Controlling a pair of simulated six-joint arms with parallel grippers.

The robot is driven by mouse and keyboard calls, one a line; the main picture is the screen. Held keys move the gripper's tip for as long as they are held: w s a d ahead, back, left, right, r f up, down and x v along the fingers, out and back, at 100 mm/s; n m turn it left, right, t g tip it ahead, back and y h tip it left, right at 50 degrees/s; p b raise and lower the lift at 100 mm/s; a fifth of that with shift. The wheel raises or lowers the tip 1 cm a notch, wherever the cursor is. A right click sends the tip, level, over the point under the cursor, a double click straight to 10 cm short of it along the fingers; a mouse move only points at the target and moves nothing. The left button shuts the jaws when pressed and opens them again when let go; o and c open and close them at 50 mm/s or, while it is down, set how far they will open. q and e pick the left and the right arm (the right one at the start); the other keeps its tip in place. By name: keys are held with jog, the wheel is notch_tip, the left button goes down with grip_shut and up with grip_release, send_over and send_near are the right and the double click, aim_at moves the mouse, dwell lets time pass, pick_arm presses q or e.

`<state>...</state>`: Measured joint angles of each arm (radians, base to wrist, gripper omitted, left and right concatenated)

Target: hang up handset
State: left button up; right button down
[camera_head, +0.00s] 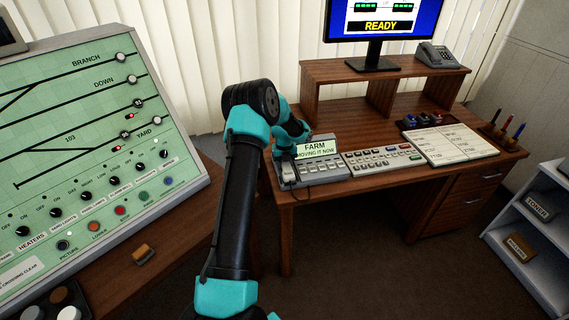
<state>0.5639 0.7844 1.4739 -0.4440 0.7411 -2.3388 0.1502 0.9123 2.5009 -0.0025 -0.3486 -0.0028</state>
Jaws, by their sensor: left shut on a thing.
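My left gripper (288,154) is at the left end of the desk, over the left side of a grey phone console (322,172). It is shut on the handset, which is mostly hidden behind my own wrist and fingers. The console has a lit display (316,149) reading "FARM MOVING IT NOW" and rows of keys. I cannot tell whether the handset touches its cradle. My right gripper is out of view.
A keyboard panel (384,159) and a white chart board (449,145) lie right of the console. A second grey phone (437,55) and a monitor (381,20) stand on the raised shelf. A green track panel (90,150) fills the left.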

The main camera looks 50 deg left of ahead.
pick_arm(q)
jog(key=shift+f, duration=0.15)
dwell(0.4)
jog(key=o, duration=1.1)
notch_tip(320, 180, up, 17)
jog(key=shift+r, duration=0.2)
dwell(0.6)
